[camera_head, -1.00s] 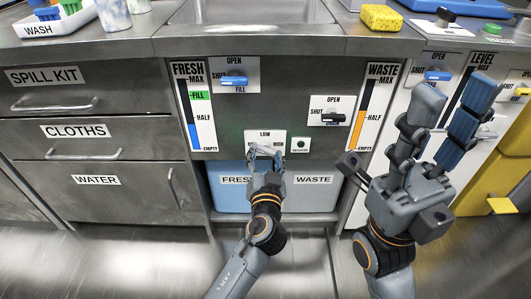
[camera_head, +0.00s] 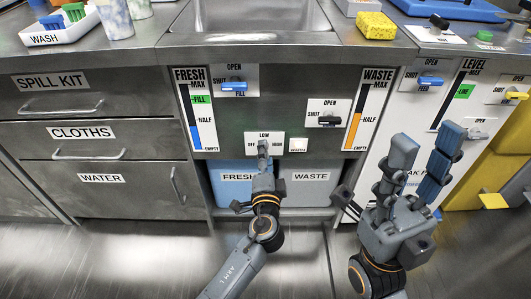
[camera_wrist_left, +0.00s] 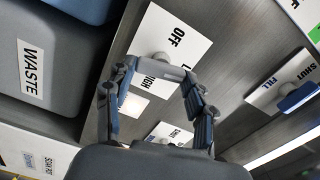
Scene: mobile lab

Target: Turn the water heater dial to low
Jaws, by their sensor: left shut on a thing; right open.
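The water heater dial (camera_wrist_left: 160,62) sits on a white plate marked OFF, LOW and HIGH (camera_head: 278,136) on the grey front panel below the sink. My left gripper (camera_head: 263,148) reaches up to this plate and covers most of the dial in the head view. In the left wrist view my left gripper (camera_wrist_left: 162,74) has a finger on either side of the dial's grey handle and is shut on it. I cannot tell exactly which mark the handle points to. My right gripper (camera_head: 423,143) is open and empty, in front of the panel at the right.
A blue FILL valve (camera_head: 233,86) and a black SHUT/OPEN valve (camera_head: 330,120) are on the panel above. A small white plate (camera_head: 298,145) is just right of the dial plate. FRESH (camera_head: 238,190) and WASTE (camera_head: 311,190) tanks stand below. Drawers (camera_head: 50,107) are at the left.

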